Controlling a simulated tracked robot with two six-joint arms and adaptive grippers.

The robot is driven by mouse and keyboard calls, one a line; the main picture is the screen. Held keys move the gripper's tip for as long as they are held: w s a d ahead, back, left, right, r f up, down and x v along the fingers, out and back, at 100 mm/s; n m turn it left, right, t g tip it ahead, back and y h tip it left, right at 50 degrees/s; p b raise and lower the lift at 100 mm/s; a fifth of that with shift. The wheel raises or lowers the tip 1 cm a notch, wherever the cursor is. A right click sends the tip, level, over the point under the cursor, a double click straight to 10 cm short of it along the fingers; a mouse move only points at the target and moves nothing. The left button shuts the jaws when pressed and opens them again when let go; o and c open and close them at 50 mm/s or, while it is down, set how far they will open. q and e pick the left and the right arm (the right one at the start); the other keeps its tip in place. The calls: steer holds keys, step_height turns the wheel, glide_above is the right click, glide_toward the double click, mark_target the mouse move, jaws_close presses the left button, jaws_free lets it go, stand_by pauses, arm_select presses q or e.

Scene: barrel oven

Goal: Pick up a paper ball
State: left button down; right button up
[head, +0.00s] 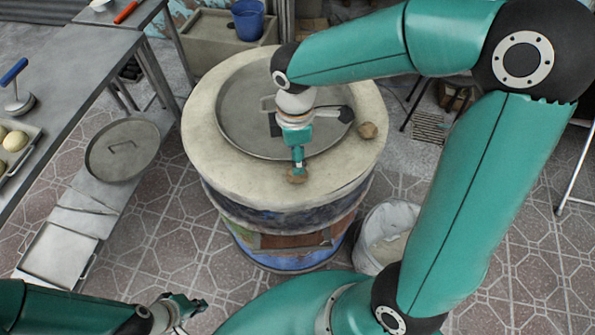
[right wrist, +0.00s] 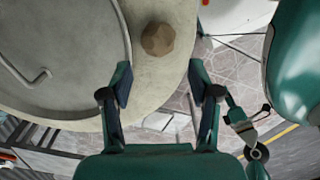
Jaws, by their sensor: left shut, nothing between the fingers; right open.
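A brown crumpled paper ball (head: 297,176) sits on the front part of the barrel oven's pale rim (head: 215,150). A second brown ball (head: 367,130) sits on the rim at the right. My right gripper (head: 298,167) is open and points down just above the front ball, partly covering it. In the right wrist view a ball (right wrist: 157,38) lies ahead of the open fingers (right wrist: 160,85), on the rim, with nothing between them. My left gripper (head: 190,305) is shut and empty, low over the floor at the lower left.
A round metal lid (head: 245,120) covers the oven top. A lined bin (head: 385,235) stands to the oven's right. Another round lid (head: 122,150) lies left of the oven. A metal table (head: 75,75) with a dough tray is at the left. A blue bucket (head: 247,20) stands behind.

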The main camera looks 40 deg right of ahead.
mark_target(298, 178)
step_height(298, 178, down, 3)
steer(key=shift+s+f, duration=0.1)
steer(key=shift+s, duration=0.05)
steer(key=shift+d+f, duration=0.15)
steer(key=shift+f, duration=1.2)
steer(key=shift+d+f, duration=0.1)
steer(key=shift+f, duration=1.2)
steer(key=c, duration=0.4)
